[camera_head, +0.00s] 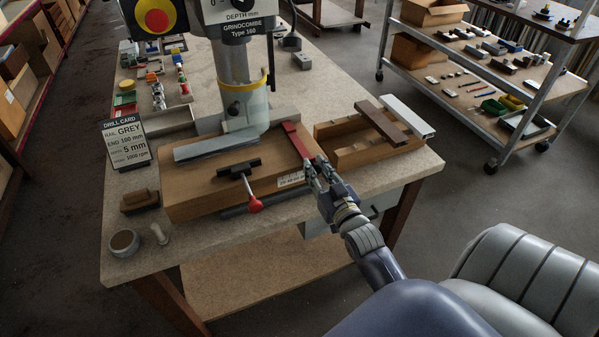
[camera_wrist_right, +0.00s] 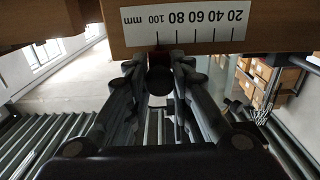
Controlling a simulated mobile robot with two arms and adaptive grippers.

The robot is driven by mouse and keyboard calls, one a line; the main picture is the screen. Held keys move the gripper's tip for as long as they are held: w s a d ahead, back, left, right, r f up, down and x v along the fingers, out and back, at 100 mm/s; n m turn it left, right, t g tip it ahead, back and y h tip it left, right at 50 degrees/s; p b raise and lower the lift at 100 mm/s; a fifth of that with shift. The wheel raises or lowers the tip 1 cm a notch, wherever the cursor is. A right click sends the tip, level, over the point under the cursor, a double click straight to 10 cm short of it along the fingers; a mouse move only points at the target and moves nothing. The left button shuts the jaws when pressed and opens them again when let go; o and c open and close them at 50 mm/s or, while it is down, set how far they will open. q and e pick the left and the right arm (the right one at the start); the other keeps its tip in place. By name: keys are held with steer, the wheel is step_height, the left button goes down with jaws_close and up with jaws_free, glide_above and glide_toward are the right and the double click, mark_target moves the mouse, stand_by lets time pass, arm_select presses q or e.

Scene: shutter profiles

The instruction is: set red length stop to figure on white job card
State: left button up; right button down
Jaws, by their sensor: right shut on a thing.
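The red length stop (camera_head: 297,138) is a long red bar lying across the right end of the wooden drilling block (camera_head: 185,198). My right gripper (camera_head: 316,174) is shut on its front end. In the right wrist view the fingers (camera_wrist_right: 160,72) close on a mostly hidden dark red part. It sits below the white millimetre scale (camera_wrist_right: 185,24), near the 100 end; the exact reading is hidden. The scale on the block's front also shows in the head view (camera_head: 290,179). The white job card (camera_head: 126,140) reads rail GREY, end 100 mm, 5 mm, 1000 rpm. My left gripper is out of view.
The drill press column (camera_head: 232,62) stands behind the block. A red-knobbed clamp lever (camera_head: 255,205) projects at the front. A wooden tray (camera_head: 345,158) with brown and pale profiles is to the right. A brush (camera_head: 140,201) and a round cup (camera_head: 123,242) stand front left.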

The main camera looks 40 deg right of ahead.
steer(key=shift+d, duration=0.2)
steer(key=shift+a, duration=0.1)
steer(key=c, duration=1.4)
jaws_free()
steer(key=shift+s, duration=0.1)
steer(key=shift+d, duration=0.25)
steer(key=shift+a, duration=0.1)
steer(key=shift+s+a, duration=0.1)
steer(key=shift+s, duration=0.1)
steer(key=v, duration=1.1)
steer(key=shift+s, duration=0.3)
steer(key=shift+f, duration=0.1)
